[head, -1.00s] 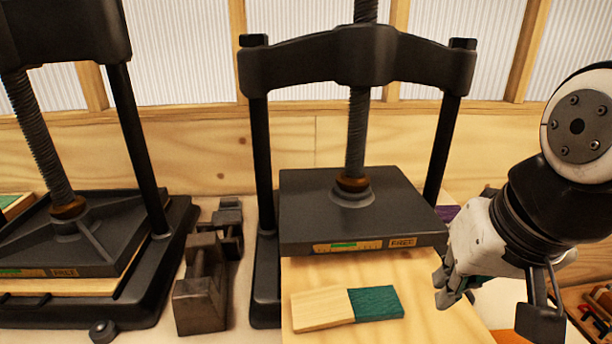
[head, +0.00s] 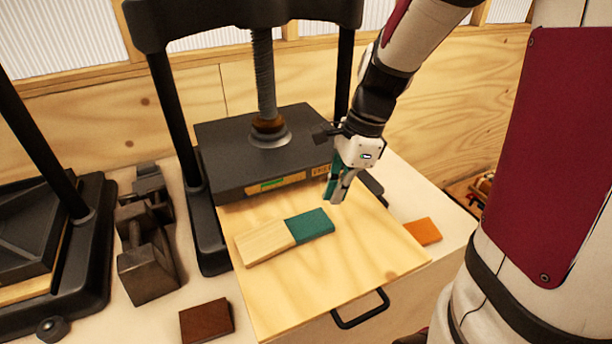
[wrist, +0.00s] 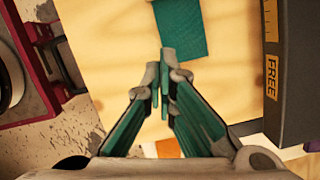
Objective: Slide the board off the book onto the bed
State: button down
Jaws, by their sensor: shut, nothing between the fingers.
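A flat pale wood piece, apparently the board (head: 264,242), lies in front of the press plate on the light wooden bed (head: 380,262). A dark green piece, apparently the book (head: 310,225), adjoins its right end. I cannot tell how far one overlaps the other. My gripper (head: 335,192) is shut and empty, pointing down just right of and behind the green piece, apart from it. In the wrist view the closed fingertips (wrist: 166,72) are over the bed, just short of the green piece (wrist: 182,28). The pale piece is out of that view.
The dark press plate (head: 225,145) stands close behind my gripper, with its screw and posts. An orange block (head: 423,231) lies right of the bed and a brown block (head: 206,321) at front left. Dark metal weights (head: 147,260) stand left. The bed's front is clear, with a black handle (head: 362,310) below.

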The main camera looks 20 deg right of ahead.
aim_at(295, 237)
jog(key=x, duration=0.8)
jog(key=shift+f+b, duration=0.2)
jog(key=shift+b, duration=0.1)
jog(key=shift+w+a+r+p, duration=0.1)
jog(key=shift+a+p, duration=0.05)
jog(key=shift+a, duration=0.45)
jog(key=shift+w+a+p, duration=0.15)
jog(key=shift+a, duration=0.45)
jog(key=shift+w+a, duration=0.25)
jog(key=shift+a, duration=0.55)
jog(key=shift+w+a+p, duration=0.2)
jog(key=shift+a+p, duration=0.3)
jog(key=shift+a, duration=0.3)
jog(key=d, duration=0.2)
jog(key=s+d, duration=0.1)
jog(key=d, duration=0.1)
jog(key=shift+d+r, duration=0.15)
jog(key=shift+r, duration=0.1)
jog(key=v, duration=0.9)
jog(key=shift+r, duration=0.15)
